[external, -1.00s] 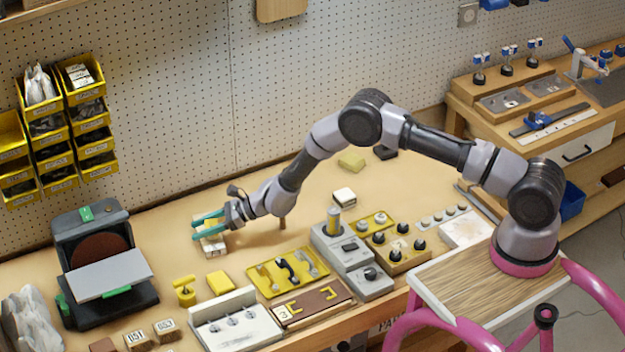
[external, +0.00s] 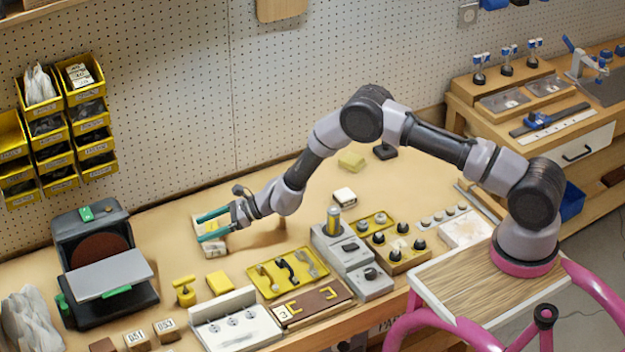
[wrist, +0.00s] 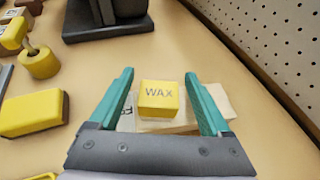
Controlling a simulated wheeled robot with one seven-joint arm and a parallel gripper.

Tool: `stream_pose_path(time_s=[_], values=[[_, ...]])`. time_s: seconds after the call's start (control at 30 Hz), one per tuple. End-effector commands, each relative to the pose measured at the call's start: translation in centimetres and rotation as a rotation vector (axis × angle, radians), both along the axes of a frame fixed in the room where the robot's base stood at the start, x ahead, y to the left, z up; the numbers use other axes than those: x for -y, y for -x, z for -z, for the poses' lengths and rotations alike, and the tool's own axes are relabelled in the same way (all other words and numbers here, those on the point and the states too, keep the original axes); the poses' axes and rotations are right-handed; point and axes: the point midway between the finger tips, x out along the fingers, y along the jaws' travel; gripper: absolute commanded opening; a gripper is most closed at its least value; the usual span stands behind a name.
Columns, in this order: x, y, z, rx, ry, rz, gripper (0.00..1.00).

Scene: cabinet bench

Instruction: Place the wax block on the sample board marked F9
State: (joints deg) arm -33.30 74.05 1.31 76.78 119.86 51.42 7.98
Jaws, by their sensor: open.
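The yellow wax block (wrist: 158,101), marked WAX, sits between my fingers in the wrist view. It appears to rest on a pale wooden board (wrist: 213,108) with a white label, whose marking I cannot read. My gripper (wrist: 158,92) is open, with a gap on each side of the block. In the external view my gripper (external: 203,229) is low over the pale board (external: 213,248) at the back left of the bench. The fingers partly hide the block and board there.
A black machine with a grey plate (external: 112,275) stands to the left. A yellow block (external: 219,282) and a yellow knobbed piece (external: 184,291) lie in front. The pegboard wall (wrist: 275,40) is close behind. Bare bench lies right of the gripper.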

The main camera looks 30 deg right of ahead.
Motion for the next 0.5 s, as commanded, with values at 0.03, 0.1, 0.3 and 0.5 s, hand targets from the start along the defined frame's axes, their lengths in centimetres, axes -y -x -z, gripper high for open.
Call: stream_pose_path(time_s=[0.03, 0.1, 0.3, 0.5], values=[[0.9, 0.3, -0.5, -0.002, 0.0, 0.003, 0.82], [2.2, 0.8, -1.0, -0.002, 0.0, 0.004, 0.82], [5.9, 2.4, -2.7, -0.002, 0.001, 0.002, 0.82], [8.3, 3.4, -3.7, -0.002, 0.0, 0.002, 0.82]])
